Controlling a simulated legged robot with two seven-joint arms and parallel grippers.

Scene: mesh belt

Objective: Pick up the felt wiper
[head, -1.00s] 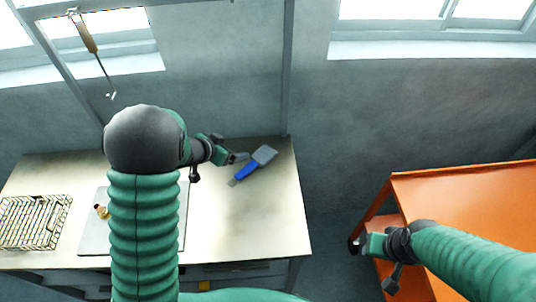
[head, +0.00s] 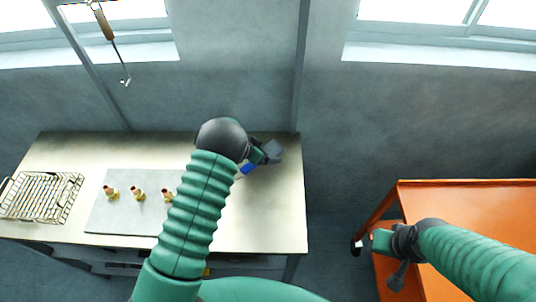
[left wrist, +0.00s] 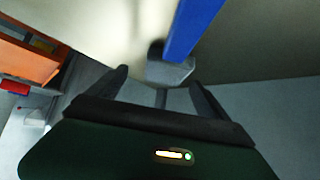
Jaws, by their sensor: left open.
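The felt wiper has a blue handle and a grey head. In the head view its blue handle (head: 248,168) lies on the pale bench near the right end, partly hidden by my left gripper (head: 266,153). In the left wrist view the blue handle (left wrist: 192,25) runs up from the grey head (left wrist: 171,72). The open left fingers (left wrist: 158,78) stand on either side of the grey head in that picture; contact cannot be told. My right gripper (head: 364,243) is beside the orange table, away from the wiper; its jaw state is unclear.
The bench (head: 270,215) also bears a wire basket (head: 42,197) at the left and a grey mat (head: 125,222) with brass fittings (head: 138,193). An orange table (head: 470,215) stands at the right. A tool with a wooden handle (head: 104,24) hangs above the bench.

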